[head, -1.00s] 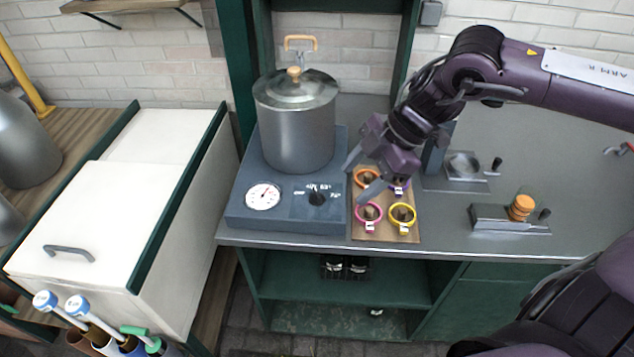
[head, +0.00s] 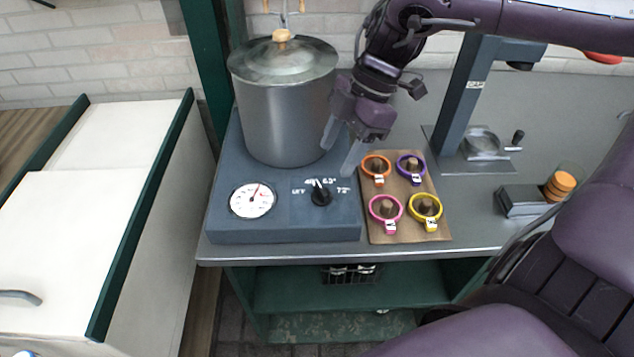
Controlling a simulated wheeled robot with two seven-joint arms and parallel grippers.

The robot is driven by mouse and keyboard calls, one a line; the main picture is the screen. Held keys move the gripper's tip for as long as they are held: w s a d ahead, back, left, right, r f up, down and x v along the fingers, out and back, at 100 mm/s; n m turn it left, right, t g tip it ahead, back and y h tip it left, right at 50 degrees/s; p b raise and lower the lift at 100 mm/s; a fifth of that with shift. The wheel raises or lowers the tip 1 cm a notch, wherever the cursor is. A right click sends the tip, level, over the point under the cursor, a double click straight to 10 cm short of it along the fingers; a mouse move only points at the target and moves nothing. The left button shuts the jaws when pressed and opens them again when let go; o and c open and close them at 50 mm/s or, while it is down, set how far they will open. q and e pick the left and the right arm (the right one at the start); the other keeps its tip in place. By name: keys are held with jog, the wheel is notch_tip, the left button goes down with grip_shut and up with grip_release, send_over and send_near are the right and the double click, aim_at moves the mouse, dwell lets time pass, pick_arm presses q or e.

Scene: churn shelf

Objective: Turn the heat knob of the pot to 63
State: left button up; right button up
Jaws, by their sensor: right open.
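The pot (head: 283,112) is a grey metal cylinder with a lid and a wooden lid knob, standing on a blue-grey heater base (head: 285,228). The black heat knob (head: 320,197) is on the base's front right, with white marks around it reading OFF, 63 and 72 and one partly hidden mark. Its white pointer line leans slightly left of straight up. A round white dial (head: 252,201) with a red needle is to its left. My right gripper (head: 338,158) is open and empty, fingers pointing down above and behind the knob, apart from it. My left gripper is not in view.
A brown board (head: 408,232) with several coloured rings on pegs lies right of the base. A stand (head: 462,110) and a small press with orange discs (head: 558,186) are farther right. A white chest (head: 90,250) is at the left. The counter's front edge is close to the base.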

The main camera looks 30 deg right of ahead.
aim_at(322, 188)
jog(key=x, duration=0.7)
jog(key=shift+s+a+f, duration=0.15)
jog(key=shift+f, duration=0.1)
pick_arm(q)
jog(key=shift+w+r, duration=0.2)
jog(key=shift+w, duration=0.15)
pick_arm(e)
jog(key=c, duration=1)
